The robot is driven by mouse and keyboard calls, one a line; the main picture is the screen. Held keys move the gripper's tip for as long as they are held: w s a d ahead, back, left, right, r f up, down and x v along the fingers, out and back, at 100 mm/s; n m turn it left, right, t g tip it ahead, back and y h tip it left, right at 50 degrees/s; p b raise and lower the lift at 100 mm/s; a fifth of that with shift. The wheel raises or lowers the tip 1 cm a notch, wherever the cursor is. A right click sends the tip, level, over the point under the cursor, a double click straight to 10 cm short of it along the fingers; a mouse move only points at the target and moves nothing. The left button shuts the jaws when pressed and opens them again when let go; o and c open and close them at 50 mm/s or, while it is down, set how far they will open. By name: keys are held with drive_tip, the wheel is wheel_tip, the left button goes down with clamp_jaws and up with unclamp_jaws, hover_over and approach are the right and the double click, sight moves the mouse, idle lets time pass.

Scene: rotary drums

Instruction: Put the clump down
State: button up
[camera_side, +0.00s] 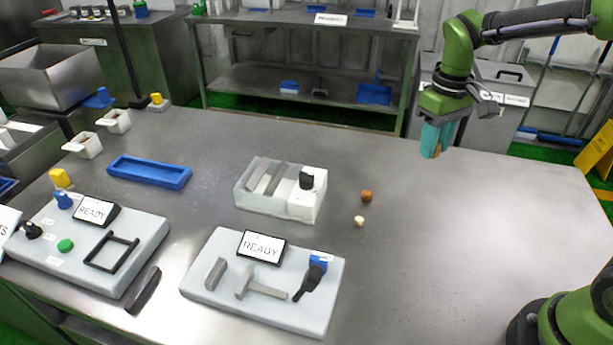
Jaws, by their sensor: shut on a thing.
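My gripper (434,152), with teal fingers, is at the upper right, held above the table and pointing down. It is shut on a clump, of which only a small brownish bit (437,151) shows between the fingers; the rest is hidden. Two other small lumps rest apart on the bare metal table (450,240), left of and below my gripper in the picture: an orange-brown one (366,196) and a cream one (359,221).
A pale tray with grey bars (265,195) stands left of the lumps. Two panels marked READY, one front centre (225,300) and one at left (130,245), lie on the table. A blue tray (150,172) lies behind. The table's right side is clear.

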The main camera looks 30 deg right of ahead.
drive_tip(key=s+a+f+n, duration=0.2)
drive_tip(key=s+a+f, duration=0.2)
drive_tip(key=a+f, duration=0.5)
drive_tip(key=m, duration=0.2)
hover_over(387, 252)
wheel_tip(387, 252, down, 4)
drive_tip(key=shift+s+f, duration=0.1)
drive_tip(key=shift+f, duration=2.4)
drive_tip(key=shift+f, duration=0.15)
drive_tip(key=o, duration=1)
